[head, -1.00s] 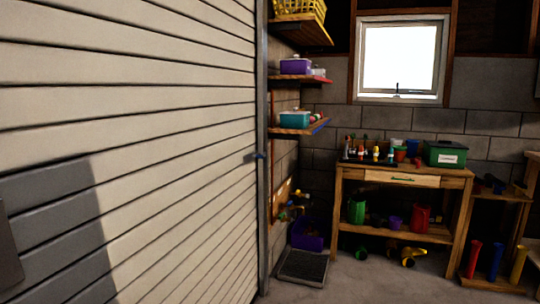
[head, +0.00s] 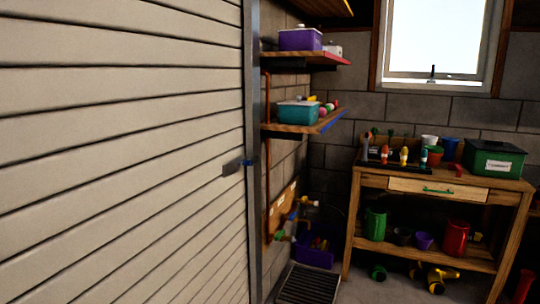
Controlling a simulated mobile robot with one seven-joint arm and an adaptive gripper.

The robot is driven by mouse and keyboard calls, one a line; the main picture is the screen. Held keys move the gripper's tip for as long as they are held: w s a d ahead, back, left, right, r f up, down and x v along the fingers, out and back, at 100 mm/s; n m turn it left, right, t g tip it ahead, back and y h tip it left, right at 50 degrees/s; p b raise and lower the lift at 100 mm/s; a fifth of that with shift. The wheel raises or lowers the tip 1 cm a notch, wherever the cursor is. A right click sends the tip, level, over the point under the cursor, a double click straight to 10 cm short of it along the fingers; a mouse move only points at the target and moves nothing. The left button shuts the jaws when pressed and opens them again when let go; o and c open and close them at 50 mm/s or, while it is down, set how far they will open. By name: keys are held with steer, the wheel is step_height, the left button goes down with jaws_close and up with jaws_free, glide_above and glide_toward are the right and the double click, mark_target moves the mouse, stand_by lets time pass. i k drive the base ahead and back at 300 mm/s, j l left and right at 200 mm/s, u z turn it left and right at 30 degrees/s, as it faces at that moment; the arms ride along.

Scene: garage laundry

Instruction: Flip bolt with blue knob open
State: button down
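The bolt (head: 234,168) is a small grey metal piece at the right edge of the large slatted door. The bolt lies roughly level across the gap between door and post. How far it reaches into the post is too small to tell. My gripper is not in view.
The slatted door (head: 120,150) fills the left half. Right of the post, shelves hold a purple box (head: 300,39) and a teal bin (head: 298,112). A wooden workbench (head: 440,185) stands at the back right. A floor grate (head: 309,284) lies below the shelves.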

mark_target(245, 161)
steer(key=i+l, duration=0.2)
steer(key=i, duration=0.3)
steer(key=i+l, duration=0.25)
steer(key=i, duration=0.3)
steer(key=i+l, duration=0.2)
steer(key=i, duration=0.3)
